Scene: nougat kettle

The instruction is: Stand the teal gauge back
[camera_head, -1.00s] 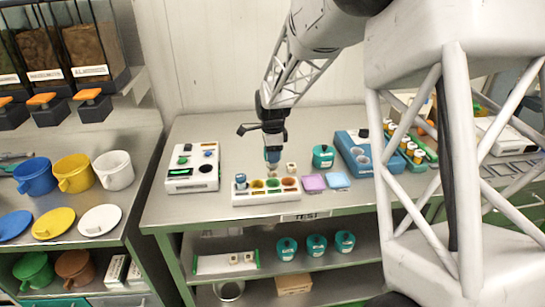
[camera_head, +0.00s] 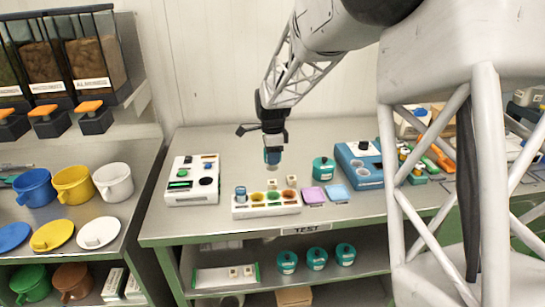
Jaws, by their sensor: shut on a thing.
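My gripper (camera_head: 272,146) points straight down over the back of the bench. It is shut on a small teal-blue thing (camera_head: 272,157) with a pale lower end, held upright above the white block with coloured wells (camera_head: 266,211). It is small, and I cannot tell for sure that it is the teal gauge. A teal rounded pot-like device (camera_head: 323,169) with a dark top stands on the bench to the right. Similar teal devices (camera_head: 317,259) stand in a row on the shelf below.
A white instrument box (camera_head: 192,180) stands at left. Small pale cubes (camera_head: 291,181) stand behind the well block. Purple (camera_head: 313,195) and light blue (camera_head: 337,193) pads lie to its right. A blue box with round wells (camera_head: 360,165) stands further right. The bench front (camera_head: 175,228) is clear.

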